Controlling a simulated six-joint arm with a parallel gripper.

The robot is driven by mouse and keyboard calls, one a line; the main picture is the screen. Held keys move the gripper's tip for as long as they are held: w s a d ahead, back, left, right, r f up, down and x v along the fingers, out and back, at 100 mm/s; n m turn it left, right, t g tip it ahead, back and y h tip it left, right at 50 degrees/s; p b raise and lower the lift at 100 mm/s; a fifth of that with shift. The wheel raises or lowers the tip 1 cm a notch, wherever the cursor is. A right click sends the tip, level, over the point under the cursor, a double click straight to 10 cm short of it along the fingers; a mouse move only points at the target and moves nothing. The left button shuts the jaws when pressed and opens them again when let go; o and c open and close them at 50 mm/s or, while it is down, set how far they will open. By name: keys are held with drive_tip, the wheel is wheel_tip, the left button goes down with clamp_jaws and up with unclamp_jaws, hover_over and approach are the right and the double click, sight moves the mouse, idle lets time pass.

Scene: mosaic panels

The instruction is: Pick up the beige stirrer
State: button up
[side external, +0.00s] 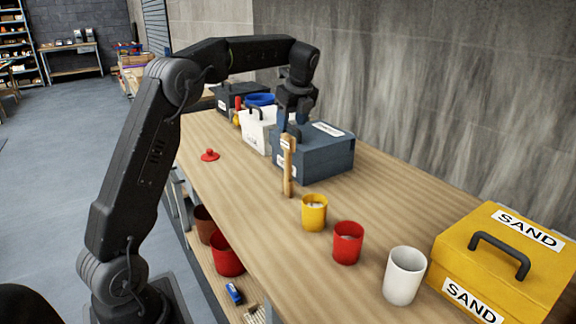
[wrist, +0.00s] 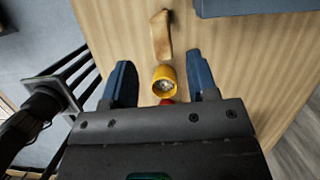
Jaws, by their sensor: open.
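The beige stirrer (side external: 288,170) stands beside the front corner of the dark blue box (side external: 325,158), on the wooden bench. It shows in the wrist view (wrist: 160,36) at the top centre, beyond my fingertips. My gripper (side external: 292,122) is open above the stirrer and the blue box's near edge in the side view. In the wrist view, my gripper's two blue fingers (wrist: 160,62) are spread wide with nothing held between them. The yellow cup (wrist: 165,80) shows in the gap between them, lower down on the bench.
A yellow cup (side external: 314,214), a red cup (side external: 348,244) and a white cup (side external: 404,277) stand in a row right of the stirrer.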

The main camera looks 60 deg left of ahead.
sight(289, 136)
drive_tip(key=x, duration=0.8)
drive_tip(key=shift+a+f, duration=0.1)
drive_tip(key=shift+f, duration=0.15)
drive_tip(key=shift+c, duration=0.3)
clamp_jaws()
